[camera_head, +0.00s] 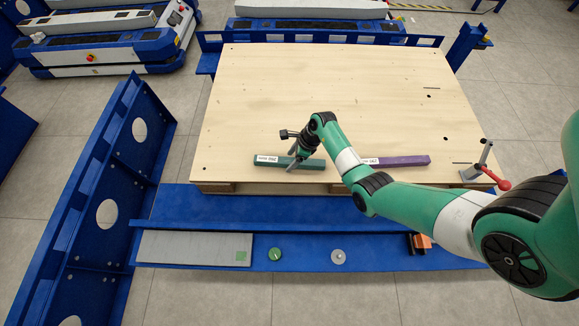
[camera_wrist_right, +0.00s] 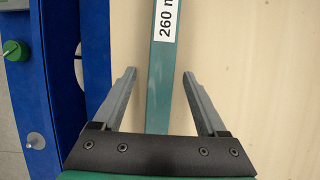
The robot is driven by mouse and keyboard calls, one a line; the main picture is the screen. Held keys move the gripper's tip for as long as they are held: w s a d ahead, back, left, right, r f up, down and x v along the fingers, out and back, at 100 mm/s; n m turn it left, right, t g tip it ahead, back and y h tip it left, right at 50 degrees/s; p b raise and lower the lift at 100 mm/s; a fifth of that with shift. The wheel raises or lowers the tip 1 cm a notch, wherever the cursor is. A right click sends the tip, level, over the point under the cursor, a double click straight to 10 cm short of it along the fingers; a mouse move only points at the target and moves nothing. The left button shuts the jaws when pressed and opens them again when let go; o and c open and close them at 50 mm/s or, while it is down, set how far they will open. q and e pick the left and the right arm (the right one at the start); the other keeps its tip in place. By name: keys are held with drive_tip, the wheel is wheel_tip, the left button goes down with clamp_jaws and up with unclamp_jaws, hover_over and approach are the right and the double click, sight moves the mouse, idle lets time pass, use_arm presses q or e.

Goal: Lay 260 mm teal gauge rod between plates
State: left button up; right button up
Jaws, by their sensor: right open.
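The teal gauge rod (camera_head: 316,163) lies flat near the front edge of the wooden board, its white label towards its left end. In the right wrist view the rod (camera_wrist_right: 160,95) runs between my fingers, with its "260" label (camera_wrist_right: 166,20) ahead of the tips. My right gripper (camera_head: 296,155) is open over the rod, with a gap on each side of it. I cannot tell how far the fingers reach down beside it. My left gripper is not in view. I cannot tell which parts are the plates.
A purple rod (camera_head: 405,160) lies right of the teal one, partly behind my arm. A red-handled clamp (camera_head: 482,170) stands at the board's right corner. On the blue front beam are a grey strip (camera_head: 190,246), a green knob (camera_head: 275,254), a pale disc (camera_head: 338,256) and an orange block (camera_head: 422,241).

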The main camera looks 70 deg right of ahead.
drive_tip(key=shift+r, duration=0.1)
clamp_jaws()
idle(0.5)
